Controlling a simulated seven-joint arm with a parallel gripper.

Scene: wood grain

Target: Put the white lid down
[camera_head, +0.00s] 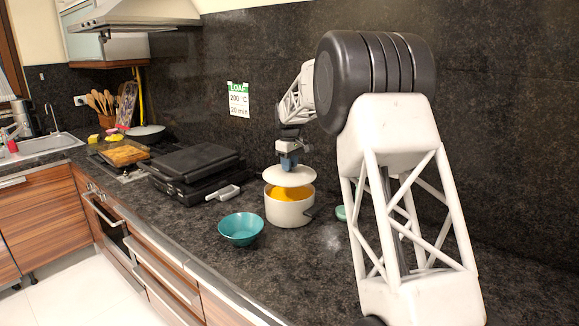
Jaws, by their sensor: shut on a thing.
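The white lid (289,177) is a round, shallow disc. My gripper (289,163) is shut on its top middle and holds it roughly level. The lid is just above a white pot (289,211) that stands on the dark counter. A gap shows between the lid and the pot's rim, and orange contents (290,193) are visible in it. The lid's knob is hidden by the gripper's fingers.
A teal bowl (241,229) stands left of the pot, near the counter's front edge. A black grill (195,168) is behind it. A small green item (341,213) is right of the pot, partly hidden by my arm. Dark counter (320,262) in front is clear.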

